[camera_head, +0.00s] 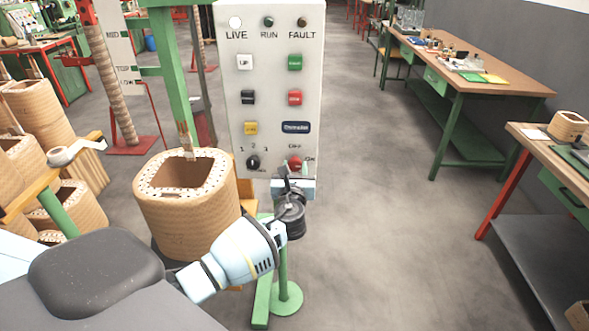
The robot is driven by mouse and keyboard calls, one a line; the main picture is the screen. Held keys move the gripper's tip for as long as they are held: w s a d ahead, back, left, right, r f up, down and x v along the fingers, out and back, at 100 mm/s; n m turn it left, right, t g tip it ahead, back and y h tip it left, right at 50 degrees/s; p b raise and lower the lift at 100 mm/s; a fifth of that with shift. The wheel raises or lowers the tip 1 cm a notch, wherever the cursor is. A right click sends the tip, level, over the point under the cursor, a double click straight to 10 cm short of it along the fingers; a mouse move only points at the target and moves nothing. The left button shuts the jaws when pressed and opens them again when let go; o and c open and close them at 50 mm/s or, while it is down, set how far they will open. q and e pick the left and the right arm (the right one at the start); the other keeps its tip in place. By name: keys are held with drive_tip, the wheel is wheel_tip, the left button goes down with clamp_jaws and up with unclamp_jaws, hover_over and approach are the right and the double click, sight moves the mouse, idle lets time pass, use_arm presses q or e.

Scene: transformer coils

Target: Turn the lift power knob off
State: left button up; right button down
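The red lift power knob (295,162) sits at the lower right of the white control panel (269,75), with "OFF" printed above it and "ON" at its right. Which way its pointer is set is too small to tell. My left gripper (293,171) is at the panel's lower right edge, with its fingertips at the knob and partly covering it. Whether the fingers touch the knob, and how far apart they are, I cannot tell. My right gripper is not in view.
A black 1-2-3 selector (253,162) is left of the knob, below several push buttons. The LIVE lamp (235,22) looks white and bright. A large tan coil (190,205) stands close left of my forearm. Open floor (390,220) lies to the right, before the workbenches (470,60).

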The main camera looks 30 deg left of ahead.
use_arm(q)
drive_tip(key=shift+c, duration=0.8)
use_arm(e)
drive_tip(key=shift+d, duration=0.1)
use_arm(q)
drive_tip(key=shift+n, duration=0.4)
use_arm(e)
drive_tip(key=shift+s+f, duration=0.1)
use_arm(q)
drive_tip(key=n, duration=0.3)
drive_tip(key=shift+s+f+n+b, duration=0.1)
drive_tip(key=shift+f+n+b, duration=0.05)
drive_tip(key=shift+n+b, duration=0.25)
drive_tip(key=n+b, duration=0.1)
drive_tip(key=n, duration=0.4)
drive_tip(key=shift+a+f, duration=0.1)
drive_tip(key=shift+a, duration=0.05)
drive_tip(key=n+b, duration=0.1)
drive_tip(key=n, duration=0.3)
drive_tip(key=shift+b, duration=0.3)
drive_tip(key=shift+n+b, duration=0.75)
drive_tip(key=shift+n, duration=1.45)
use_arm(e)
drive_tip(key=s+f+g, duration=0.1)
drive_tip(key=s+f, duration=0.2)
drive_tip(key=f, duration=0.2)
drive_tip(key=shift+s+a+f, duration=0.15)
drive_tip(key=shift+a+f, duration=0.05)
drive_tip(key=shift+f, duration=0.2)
